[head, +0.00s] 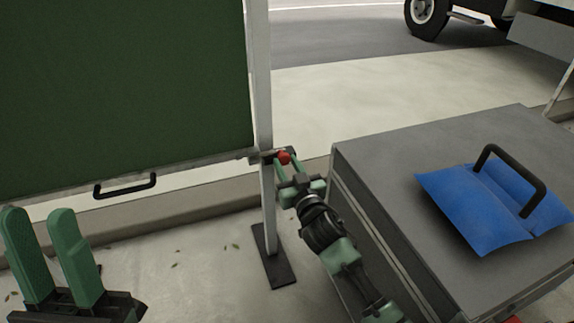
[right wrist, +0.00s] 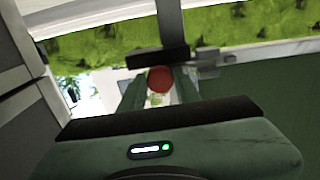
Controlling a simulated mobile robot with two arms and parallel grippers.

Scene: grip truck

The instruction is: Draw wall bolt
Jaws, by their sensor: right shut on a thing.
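The wall bolt has a red knob (head: 284,157) at the lower corner of the green panel (head: 125,85), beside the white post (head: 262,110). My right gripper (head: 285,161) is shut on the red knob, reaching up from the lower right. In the right wrist view the red knob (right wrist: 160,79) sits between my green fingers, with the dark bolt mount (right wrist: 158,58) just beyond. A metal bolt piece (right wrist: 212,62) shows to the right of the mount. My left gripper (head: 38,235) stands at the lower left, its two fingers apart and empty.
A black handle (head: 125,186) hangs on the panel's lower edge. A grey cabinet (head: 385,160) stands close to my right arm, with a blue pad (head: 465,215) and black handle on top. The post stands on a dark foot plate (head: 273,262). A truck wheel (head: 426,14) shows beyond.

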